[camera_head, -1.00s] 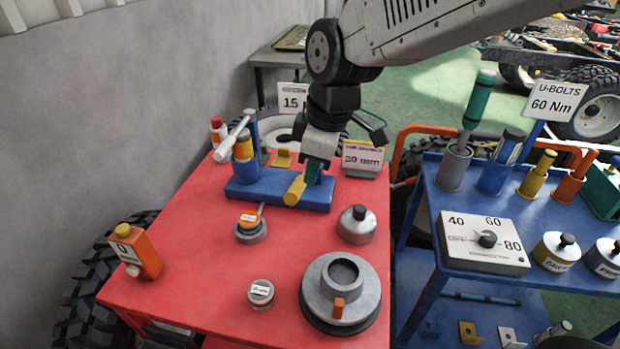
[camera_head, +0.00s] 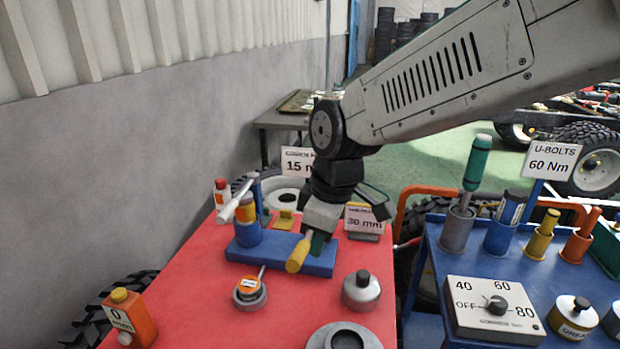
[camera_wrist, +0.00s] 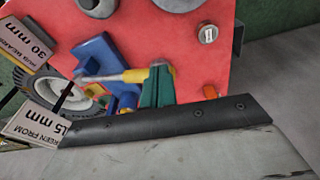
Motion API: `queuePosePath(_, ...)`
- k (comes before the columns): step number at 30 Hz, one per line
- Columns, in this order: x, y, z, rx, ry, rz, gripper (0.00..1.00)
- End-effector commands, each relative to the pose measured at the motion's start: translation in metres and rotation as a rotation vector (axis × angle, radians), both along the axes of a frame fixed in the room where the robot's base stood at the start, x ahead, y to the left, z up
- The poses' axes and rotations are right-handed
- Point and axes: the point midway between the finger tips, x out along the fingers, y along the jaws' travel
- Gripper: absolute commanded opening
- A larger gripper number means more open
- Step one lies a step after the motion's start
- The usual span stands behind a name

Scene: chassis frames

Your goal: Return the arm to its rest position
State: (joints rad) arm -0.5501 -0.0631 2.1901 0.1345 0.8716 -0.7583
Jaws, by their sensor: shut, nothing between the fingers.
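My gripper (camera_head: 317,243) is shut and empty, its green fingers low over the front right of the blue tool stand (camera_head: 250,258). A tool's yellow handle (camera_head: 298,254) is just left of the fingertips in the head view. In the wrist view the green fingers (camera_wrist: 157,88) are together beside the yellow handle (camera_wrist: 136,75); I cannot tell whether they touch it. My arm reaches in from the upper right, bent down at the wrist.
Signs (camera_head: 298,161) (camera_head: 364,219) stand close behind my gripper. A blue cart (camera_head: 430,262) with upright tools is at right, a wall at left.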

Motion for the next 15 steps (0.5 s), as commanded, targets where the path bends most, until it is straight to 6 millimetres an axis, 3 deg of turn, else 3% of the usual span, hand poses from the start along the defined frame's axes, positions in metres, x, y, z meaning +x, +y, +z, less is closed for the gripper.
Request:
queuePosePath(3, -0.026, -0.024, -0.005, -0.044, 0.08, -0.156, 0.0)
queuePosePath(15, -0.11, -0.163, 0.023, -0.108, 0.164, -0.828, 0.0)
